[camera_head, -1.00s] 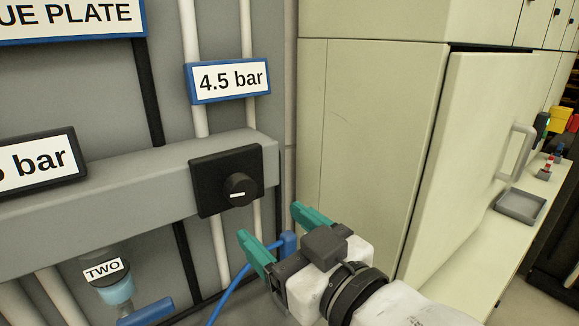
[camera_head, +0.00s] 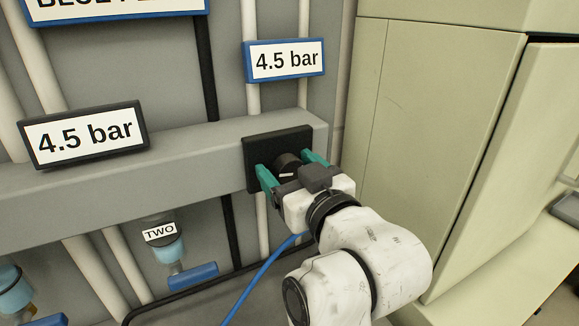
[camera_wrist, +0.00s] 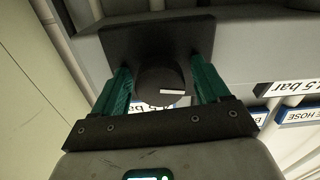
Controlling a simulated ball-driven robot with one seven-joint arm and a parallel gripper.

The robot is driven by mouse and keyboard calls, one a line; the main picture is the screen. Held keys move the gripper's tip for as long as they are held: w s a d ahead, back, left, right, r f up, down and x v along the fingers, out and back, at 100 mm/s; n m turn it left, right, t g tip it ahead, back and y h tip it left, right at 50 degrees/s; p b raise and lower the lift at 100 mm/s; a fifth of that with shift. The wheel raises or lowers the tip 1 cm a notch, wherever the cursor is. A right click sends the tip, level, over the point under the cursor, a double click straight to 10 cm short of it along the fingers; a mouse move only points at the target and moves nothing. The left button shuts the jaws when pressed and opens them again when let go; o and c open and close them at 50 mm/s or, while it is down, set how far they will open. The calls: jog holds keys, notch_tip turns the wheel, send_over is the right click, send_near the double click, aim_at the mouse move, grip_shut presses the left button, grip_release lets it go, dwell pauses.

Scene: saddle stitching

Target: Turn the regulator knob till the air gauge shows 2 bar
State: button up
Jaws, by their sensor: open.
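The regulator knob (camera_head: 287,164) is a round black knob with a white mark, on a square black plate (camera_head: 262,144) on the grey rail. It also shows in the wrist view (camera_wrist: 158,84), with its white mark toward the right. My gripper (camera_head: 292,170) has teal fingers, open, one on each side of the knob. In the wrist view, my gripper (camera_wrist: 162,85) shows a gap between the knob and at least the right finger. A black-framed display (camera_head: 85,135) reads 4.5 bar. A blue-framed sign (camera_head: 285,61) above the knob also reads 4.5 bar.
The grey rail (camera_head: 195,150) runs along the wall. Below it are a valve labelled TWO (camera_head: 168,250) with a blue handle and a blue hose (camera_head: 262,275). A pale cabinet (camera_head: 430,130) stands close on the right.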

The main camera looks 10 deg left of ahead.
jog(key=c, duration=1)
jog(key=shift+c, duration=0.2)
jog(key=n, duration=0.4)
jog(key=shift+d+n, duration=0.1)
jog(key=shift+n, duration=0.3)
jog(key=n, duration=0.4)
jog(key=shift+n, duration=0.3)
jog(key=n+b, duration=0.1)
jog(key=n, duration=0.3)
jog(key=shift+f+b, duration=0.1)
jog(key=shift+b, duration=0.3)
jog(key=shift+n+b, duration=0.75)
jog(key=shift+n, duration=1.45)
